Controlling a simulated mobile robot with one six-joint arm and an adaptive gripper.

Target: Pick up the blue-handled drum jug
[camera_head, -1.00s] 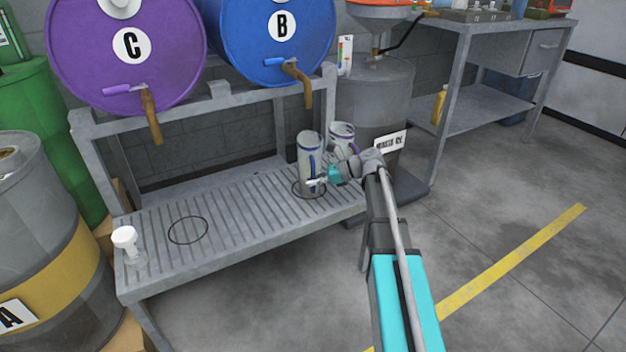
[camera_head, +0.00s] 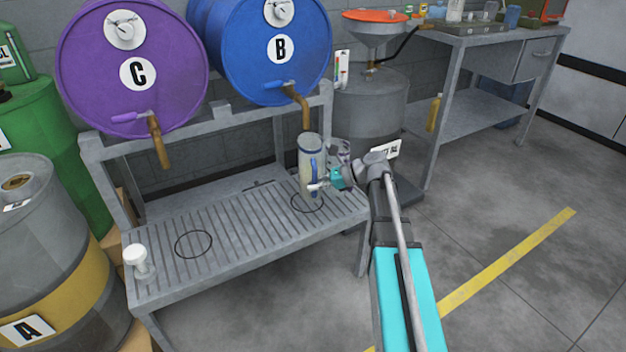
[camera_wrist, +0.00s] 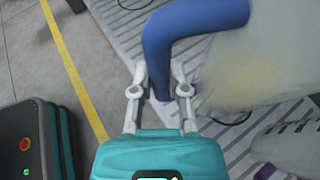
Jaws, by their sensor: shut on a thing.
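The blue-handled drum jug (camera_head: 310,152) is a pale, upright cylinder with a blue handle, just above the right-hand ring mark of the slatted rack, below drum B's tap. My gripper (camera_head: 320,186) reaches it from the right and is shut on the handle. In the wrist view the blue handle (camera_wrist: 160,55) passes between my fingers (camera_wrist: 160,88), and the jug's translucent body (camera_wrist: 262,60) with a yellowish patch is at the right.
Blue drum B (camera_head: 240,50) and purple drum C (camera_head: 90,75) lie above the rack (camera_head: 240,235), their taps hanging over it. A small white-capped container (camera_head: 138,262) stands at its left corner. A grey waste drum (camera_head: 372,105) is behind my gripper. The rack's middle is clear.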

